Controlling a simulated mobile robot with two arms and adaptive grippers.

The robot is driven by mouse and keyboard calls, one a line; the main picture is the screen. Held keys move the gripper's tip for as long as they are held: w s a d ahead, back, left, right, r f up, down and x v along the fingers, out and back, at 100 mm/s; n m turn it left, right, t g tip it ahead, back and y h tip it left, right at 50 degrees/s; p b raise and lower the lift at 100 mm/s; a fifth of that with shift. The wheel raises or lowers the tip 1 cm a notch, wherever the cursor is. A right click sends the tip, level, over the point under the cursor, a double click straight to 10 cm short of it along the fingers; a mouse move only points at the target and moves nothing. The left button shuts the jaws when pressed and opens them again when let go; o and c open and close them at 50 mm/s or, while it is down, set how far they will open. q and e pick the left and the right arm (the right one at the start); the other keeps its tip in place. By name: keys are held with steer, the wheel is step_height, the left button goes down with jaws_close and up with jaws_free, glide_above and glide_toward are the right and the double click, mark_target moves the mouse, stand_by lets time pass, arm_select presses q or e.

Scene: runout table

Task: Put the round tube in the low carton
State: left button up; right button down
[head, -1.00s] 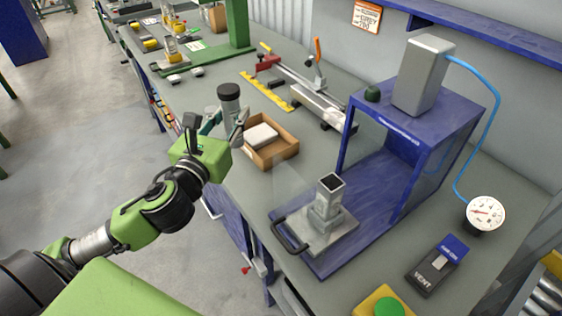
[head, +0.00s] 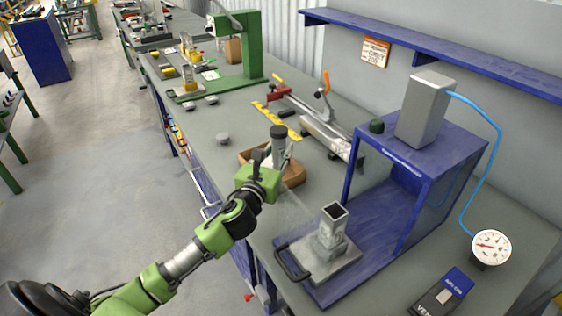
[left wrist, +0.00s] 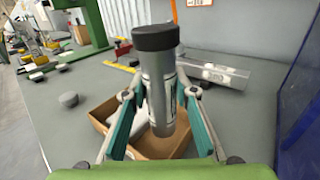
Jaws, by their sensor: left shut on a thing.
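The round tube is a grey metal cylinder (left wrist: 160,90) with a black cap on top. It stands upright between the fingers of my left gripper (left wrist: 160,108), which is shut on it. In the head view the tube (head: 278,150) shows above the low carton. The low carton (left wrist: 98,118) is an open brown cardboard box on the table, and the tube is over it in the left wrist view. A pale thing lies inside, partly hidden by the left finger. In the head view my green left gripper hides much of the carton (head: 295,173). My right gripper is not in view.
A blue frame press (head: 425,150) with a square metal tube (head: 333,218) on its plate stands to the right. A grey round puck (head: 222,139) lies left of the carton. A yellow strip (head: 278,118) and a clamp rail (head: 325,132) lie behind.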

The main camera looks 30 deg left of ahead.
mark_target(277, 167)
arm_select(q)
steer(key=shift+w+f, duration=0.5)
steer(key=shift+f, duration=0.05)
steer(key=shift+w+f, duration=0.1)
steer(key=shift+f, duration=1.5)
steer(key=shift+f+b, duration=0.1)
steer(key=shift+b, duration=0.25)
steer(key=o, duration=1.2)
steer(key=shift+c, duration=0.2)
steer(key=shift+s, duration=0.2)
steer(key=s, duration=0.3)
steer(key=s+d, duration=0.1)
steer(key=s, duration=0.3)
steer(key=s+b, duration=0.1)
steer(key=s, duration=0.2)
steer(key=shift+s+d, duration=0.15)
steer(key=shift+d, duration=0.15)
steer(key=shift+s, duration=0.65)
